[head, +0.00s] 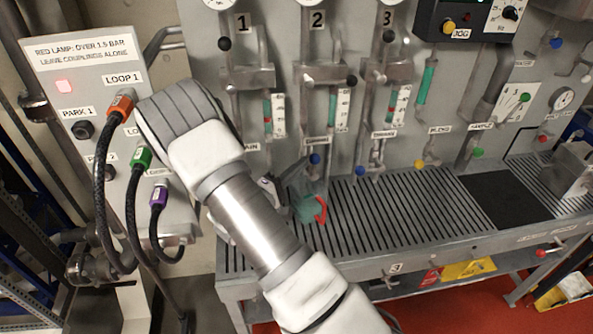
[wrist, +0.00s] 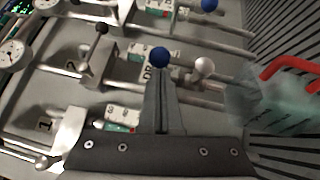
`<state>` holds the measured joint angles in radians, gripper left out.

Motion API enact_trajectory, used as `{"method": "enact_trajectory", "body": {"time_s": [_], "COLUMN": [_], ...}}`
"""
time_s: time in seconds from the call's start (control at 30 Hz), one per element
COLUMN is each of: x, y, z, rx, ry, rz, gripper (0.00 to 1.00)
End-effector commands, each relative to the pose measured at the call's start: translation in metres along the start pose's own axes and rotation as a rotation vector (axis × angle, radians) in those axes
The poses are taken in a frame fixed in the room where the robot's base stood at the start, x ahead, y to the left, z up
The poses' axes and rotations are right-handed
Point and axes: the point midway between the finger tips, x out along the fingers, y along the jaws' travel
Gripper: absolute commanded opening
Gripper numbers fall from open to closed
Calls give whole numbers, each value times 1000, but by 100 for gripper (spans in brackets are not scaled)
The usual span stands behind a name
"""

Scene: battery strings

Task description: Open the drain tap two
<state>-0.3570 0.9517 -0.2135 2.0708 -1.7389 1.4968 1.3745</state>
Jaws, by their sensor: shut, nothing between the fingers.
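Drain tap two has a blue ball knob (head: 314,158) below the "DRAIN" label (head: 318,141) of column 2. In the wrist view the blue knob (wrist: 160,57) is just beyond my fingertips, beside a partly hidden label. My gripper (wrist: 161,82) is shut and empty, its fingers together and pointing at the knob. I cannot tell whether they touch it. In the head view my gripper (head: 272,186) is partly hidden by my arm, left of and below the knob. A pale ball (wrist: 204,66) is on the pipework right of the knob.
A clear jug (head: 308,207) with a red handle (head: 320,209) stands on the slatted grate (head: 395,208) beneath the tap, close to my gripper. Another blue knob (head: 360,170) is to the right, at column 3. Hoses (head: 100,185) hang at the left panel.

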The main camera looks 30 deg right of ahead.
Motion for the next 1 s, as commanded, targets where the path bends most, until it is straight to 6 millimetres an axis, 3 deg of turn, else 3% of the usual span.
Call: {"method": "enact_trajectory", "body": {"time_s": [0.43,0.63,0.8,1.0], "x": [7,0,-18,-68], "y": [2,-2,-6,-4], "z": [8,-2,-26,-27], "rx": [11,13,16,13], "ry": [-21,-20,-12,-6], "rz": [-11,-11,-14,-15], "gripper": [0,0,0,0]}}
